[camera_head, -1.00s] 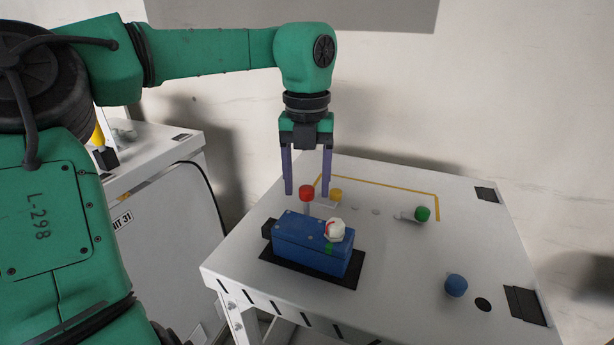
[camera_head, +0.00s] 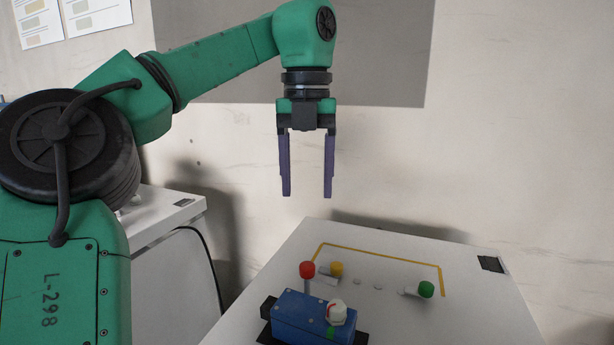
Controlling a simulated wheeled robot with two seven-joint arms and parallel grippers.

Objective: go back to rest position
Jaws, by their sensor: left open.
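My left gripper (camera_head: 307,192) is open and empty, pointing down. It hangs in the air above the back of the white table (camera_head: 440,318), clear of everything on it. A blue box (camera_head: 298,317) with a white knob (camera_head: 337,312) on top stands near the front of the table. A red-topped piece (camera_head: 307,270) stands upright just behind the box. A yellow-capped piece (camera_head: 336,269) and a green-capped piece (camera_head: 426,289) lie further back. My right gripper is not in view.
A yellow line (camera_head: 380,254) marks an area on the table. A white cabinet (camera_head: 170,285) stands at the left behind my arm. A plain wall (camera_head: 520,130) rises behind the table. The air around my gripper is free.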

